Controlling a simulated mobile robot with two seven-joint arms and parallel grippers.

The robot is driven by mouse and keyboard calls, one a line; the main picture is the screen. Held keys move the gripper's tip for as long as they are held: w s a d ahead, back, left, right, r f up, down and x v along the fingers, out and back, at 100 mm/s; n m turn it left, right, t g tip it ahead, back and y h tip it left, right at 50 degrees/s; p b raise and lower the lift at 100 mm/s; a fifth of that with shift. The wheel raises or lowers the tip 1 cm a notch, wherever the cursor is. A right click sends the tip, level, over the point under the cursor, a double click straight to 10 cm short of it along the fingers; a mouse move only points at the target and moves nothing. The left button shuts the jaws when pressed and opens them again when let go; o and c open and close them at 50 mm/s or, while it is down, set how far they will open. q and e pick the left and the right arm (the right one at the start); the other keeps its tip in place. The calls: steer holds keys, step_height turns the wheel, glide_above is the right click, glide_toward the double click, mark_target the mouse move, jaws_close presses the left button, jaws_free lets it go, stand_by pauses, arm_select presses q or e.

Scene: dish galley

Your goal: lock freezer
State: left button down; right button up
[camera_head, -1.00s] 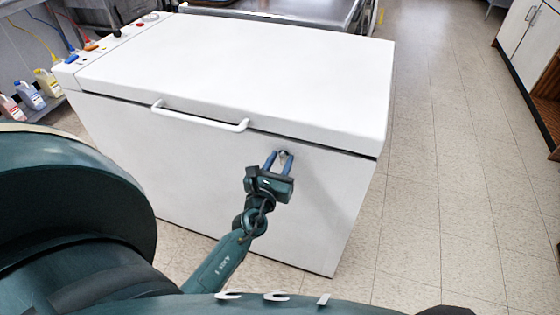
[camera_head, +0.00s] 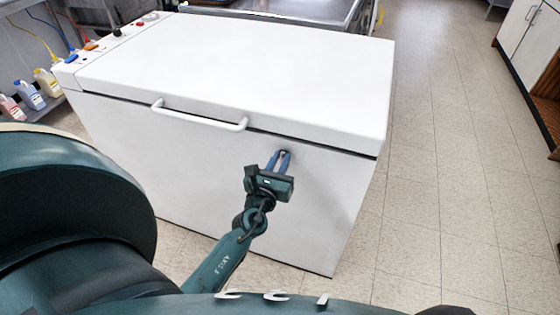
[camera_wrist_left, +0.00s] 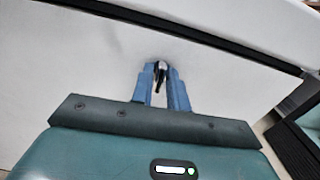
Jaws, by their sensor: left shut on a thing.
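The white chest freezer (camera_head: 240,70) fills the middle of the head view, and its lid is down. A white bar handle (camera_head: 200,118) runs along the lid's front. My left gripper (camera_head: 279,155) is at the freezer's front face, just below the lid seam and right of the handle. In the left wrist view its blue fingers (camera_wrist_left: 162,85) are shut on a small dark metallic key or lock piece (camera_wrist_left: 160,70) at the front panel. The fingers hide part of that piece, so its exact shape cannot be told. My right gripper is not in view.
Several bottles (camera_head: 30,94) stand on a low shelf at the left. A metal counter (camera_head: 290,8) is behind the freezer. A cabinet (camera_head: 525,40) stands at the far right. The tiled floor (camera_head: 440,180) right of the freezer is clear.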

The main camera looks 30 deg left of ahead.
arm_select(q)
steer(key=shift+n+b, duration=0.3)
steer(key=shift+n, duration=0.6)
steer(key=n+b, duration=0.2)
steer(key=n, duration=0.5)
steer(key=n+b, duration=0.2)
steer(key=n, duration=0.6)
steer(key=shift+a+f+n+b, duration=0.2)
steer(key=shift+n+b, duration=0.1)
steer(key=shift+b, duration=0.1)
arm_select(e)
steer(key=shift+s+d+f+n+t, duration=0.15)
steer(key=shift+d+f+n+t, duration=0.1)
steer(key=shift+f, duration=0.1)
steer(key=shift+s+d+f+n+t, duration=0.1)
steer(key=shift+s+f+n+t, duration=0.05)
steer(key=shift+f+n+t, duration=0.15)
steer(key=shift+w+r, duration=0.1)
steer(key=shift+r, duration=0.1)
arm_select(q)
steer(key=c, duration=1.5)
jaws_free()
